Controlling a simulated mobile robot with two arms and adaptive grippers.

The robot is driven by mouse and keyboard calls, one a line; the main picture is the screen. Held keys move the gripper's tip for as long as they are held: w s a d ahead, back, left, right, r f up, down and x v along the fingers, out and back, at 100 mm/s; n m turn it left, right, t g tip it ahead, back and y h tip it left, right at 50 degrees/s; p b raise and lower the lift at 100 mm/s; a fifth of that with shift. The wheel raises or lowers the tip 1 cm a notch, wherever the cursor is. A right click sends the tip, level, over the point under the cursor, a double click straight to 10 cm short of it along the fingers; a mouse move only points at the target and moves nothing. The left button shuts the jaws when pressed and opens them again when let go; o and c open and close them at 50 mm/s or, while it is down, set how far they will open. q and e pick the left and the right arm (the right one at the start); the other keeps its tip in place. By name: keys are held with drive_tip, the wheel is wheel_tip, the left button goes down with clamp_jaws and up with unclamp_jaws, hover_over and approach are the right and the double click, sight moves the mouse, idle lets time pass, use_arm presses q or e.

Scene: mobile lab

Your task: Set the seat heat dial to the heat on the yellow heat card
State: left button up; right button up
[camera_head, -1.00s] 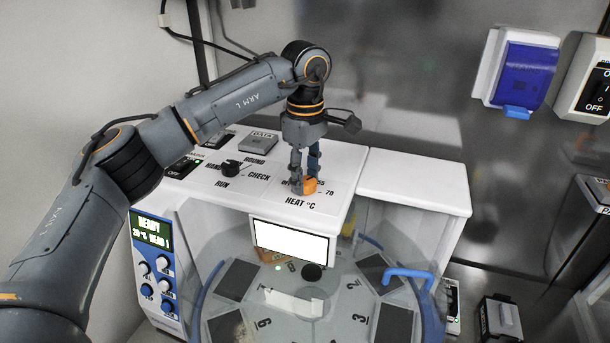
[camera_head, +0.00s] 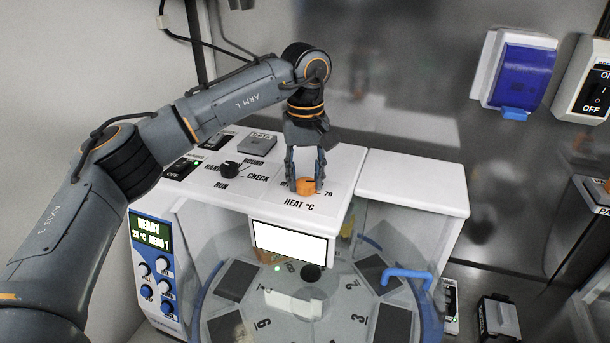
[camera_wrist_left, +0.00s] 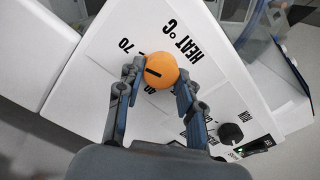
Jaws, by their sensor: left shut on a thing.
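The orange heat dial (camera_head: 306,187) sits on the white top panel above the printed "HEAT °C". My left gripper (camera_head: 306,183) points down and is shut on the dial, one finger on each side. In the left wrist view, the dial (camera_wrist_left: 165,67) shows a black mark pointing left, toward the finger between the "70" and a partly covered lower number. That finger hides whatever print lies there. I cannot make out a yellow heat card; a small yellowish patch (camera_head: 346,228) behind the clear cover is too small to tell. My right gripper is not in view.
A black mode knob (camera_head: 229,169) with "RUN", "CHECK" and "ROUND" labels stands left of the dial. A blue panel with a "READY" display (camera_head: 152,230) is at the front left. A clear-covered numbered carousel with a blue handle (camera_head: 408,273) lies in front.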

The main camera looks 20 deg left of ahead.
sight(305, 181)
use_arm(q)
drive_tip(key=shift+r+m, duration=0.1)
drive_tip(key=shift+m, duration=0.3)
drive_tip(key=o, duration=1.2)
wheel_tip(305, 181, up, 12)
drive_tip(key=shift+f, duration=0.1)
